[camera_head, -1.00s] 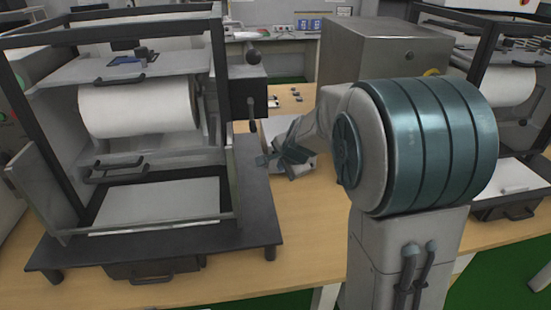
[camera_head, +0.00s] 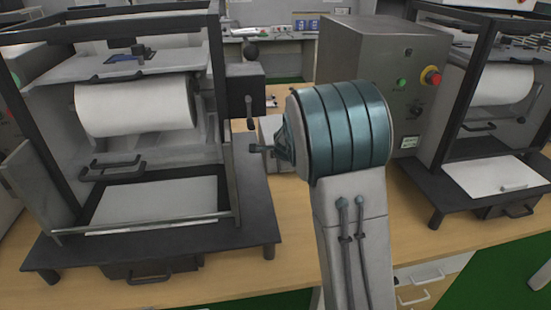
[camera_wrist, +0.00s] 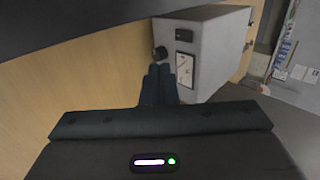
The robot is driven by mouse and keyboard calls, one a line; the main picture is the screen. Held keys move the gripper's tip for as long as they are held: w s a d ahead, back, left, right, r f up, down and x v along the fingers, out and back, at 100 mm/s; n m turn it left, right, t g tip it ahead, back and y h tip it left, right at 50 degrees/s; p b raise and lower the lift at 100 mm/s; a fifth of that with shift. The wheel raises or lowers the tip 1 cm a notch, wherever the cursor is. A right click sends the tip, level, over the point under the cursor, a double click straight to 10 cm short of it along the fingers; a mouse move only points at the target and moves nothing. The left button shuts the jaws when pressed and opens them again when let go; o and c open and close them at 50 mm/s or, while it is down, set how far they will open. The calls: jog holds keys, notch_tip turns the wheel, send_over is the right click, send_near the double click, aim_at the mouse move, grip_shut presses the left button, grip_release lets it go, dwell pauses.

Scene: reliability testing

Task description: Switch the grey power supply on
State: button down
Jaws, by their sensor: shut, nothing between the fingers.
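The grey power supply (camera_wrist: 213,42) is a box in the upper middle of the wrist view. Its panel carries a white dial meter (camera_wrist: 184,66), a small black switch-like part (camera_wrist: 183,36) and a round black knob (camera_wrist: 160,53). My gripper (camera_wrist: 160,69) has its dark fingers together and empty, tips just below the knob in the picture; I cannot tell whether they touch it. In the head view my gripper (camera_head: 256,149) is beside the left machine's right edge. A grey box there (camera_head: 268,128), probably the same supply, is mostly hidden by my arm.
A framed machine with a white roll (camera_head: 137,107) stands left of my gripper, its black handle (camera_head: 249,112) close by. A large steel cabinet (camera_head: 360,55) with green and red buttons is at the right. A second framed machine (camera_head: 465,175) stands farther right on the wooden table (camera_head: 290,228).

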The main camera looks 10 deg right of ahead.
aim_at(274, 155)
jog(key=shift+w+r+x, duration=0.25)
jog(key=shift+w+x, duration=0.05)
jog(key=shift+x, duration=1.7)
jog(key=shift+w+r+x, duration=0.25)
jog(key=shift+r+x, duration=0.05)
jog(key=shift+x, duration=1.75)
jog(key=shift+w+r+x, duration=0.25)
jog(key=shift+w+x, duration=0.05)
jog(key=shift+x, duration=1.7)
jog(key=shift+w, duration=0.15)
jog(key=shift+r+p, duration=0.8)
jog(key=shift+p, duration=0.15)
